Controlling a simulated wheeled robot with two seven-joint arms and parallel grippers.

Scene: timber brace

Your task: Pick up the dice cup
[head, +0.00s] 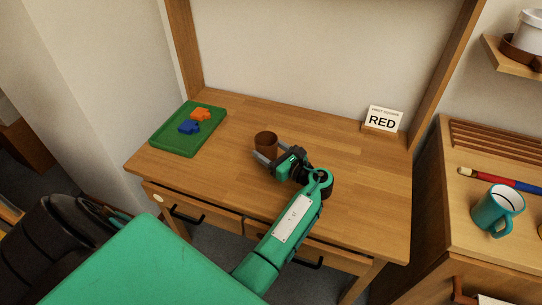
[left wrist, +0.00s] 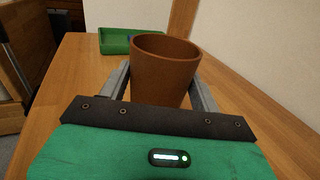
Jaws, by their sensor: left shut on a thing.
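The dice cup (head: 265,142) is a brown, open-topped, round cup near the middle of the wooden desk. It is upright, and in the left wrist view the cup (left wrist: 164,68) fills the space between the two grey fingers. My left gripper (head: 264,155) is shut on the cup, one finger at each side. I cannot tell whether the cup's base touches the desk, as the gripper hides its lower part. The cup's inside bottom is hidden. My right gripper is not in view.
A green tray (head: 170,150) with an orange piece (head: 201,114) and a blue piece (head: 188,127) lies at the desk's left. A card reading RED (head: 383,121) stands at the back right. A teal mug (head: 497,210) is on the right cabinet. The desk's (head: 340,190) right side is clear.

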